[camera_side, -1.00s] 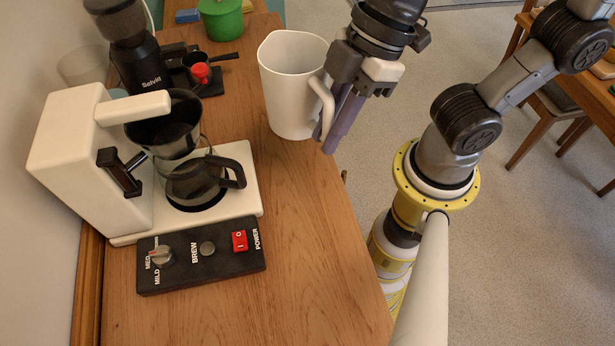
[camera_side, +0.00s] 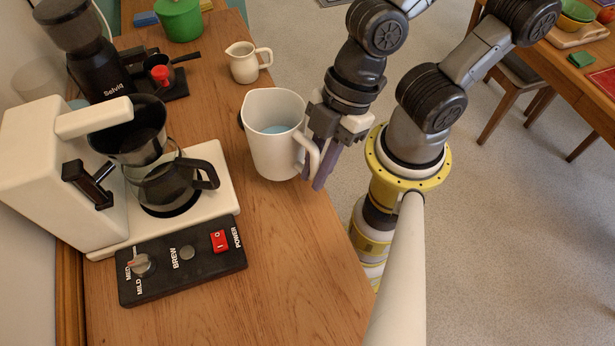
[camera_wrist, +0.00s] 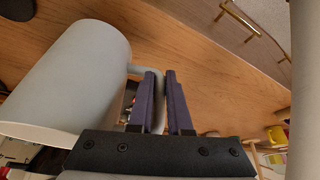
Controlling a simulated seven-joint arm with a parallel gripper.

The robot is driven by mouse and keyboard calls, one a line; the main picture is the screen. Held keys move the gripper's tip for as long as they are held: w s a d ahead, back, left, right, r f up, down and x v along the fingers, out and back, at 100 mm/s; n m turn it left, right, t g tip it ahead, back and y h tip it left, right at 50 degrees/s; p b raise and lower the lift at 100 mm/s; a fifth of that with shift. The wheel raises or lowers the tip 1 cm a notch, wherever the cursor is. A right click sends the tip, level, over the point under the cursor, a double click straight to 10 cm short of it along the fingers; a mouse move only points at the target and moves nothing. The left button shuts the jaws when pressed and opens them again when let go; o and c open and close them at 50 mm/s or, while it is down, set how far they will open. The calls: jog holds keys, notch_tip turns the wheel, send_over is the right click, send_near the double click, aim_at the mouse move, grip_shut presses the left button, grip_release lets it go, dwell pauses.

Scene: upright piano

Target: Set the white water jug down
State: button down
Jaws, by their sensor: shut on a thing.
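The white water jug (camera_side: 272,148) is upright at the right part of the wooden counter in the side view, with bluish water inside. Whether its base touches the wood I cannot tell. My gripper (camera_side: 318,178) is at the jug's right side, shut on its handle. In the wrist view the jug (camera_wrist: 72,85) fills the left, and its handle runs between the fingers of my gripper (camera_wrist: 167,90).
A coffee maker (camera_side: 50,170) with a glass carafe (camera_side: 165,185) stands left of the jug. A small cream pitcher (camera_side: 243,66) is behind it, with a black grinder (camera_side: 100,75) and green pot (camera_side: 178,18) farther back. The counter in front (camera_side: 270,260) is clear.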

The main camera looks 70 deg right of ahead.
jog(key=shift+f, duration=2.1)
jog(key=shift+f, duration=0.15)
jog(key=c, duration=0.8)
grip_release()
jog(key=shift+c, duration=0.2)
jog(key=shift+r, duration=0.25)
jog(key=v, duration=1.2)
jog(key=w+d+r+m+t+h, duration=0.1)
jog(key=w+d+m+t+h, duration=0.1)
jog(key=d+m, duration=0.4)
jog(key=w+d+r+m+t+h, duration=0.1)
jog(key=w+d+r+m+h, duration=0.1)
jog(key=d+m, duration=0.5)
jog(key=shift+w+d+r+t, duration=0.35)
jog(key=shift+w+d, duration=0.2)
jog(key=shift+w, duration=0.25)
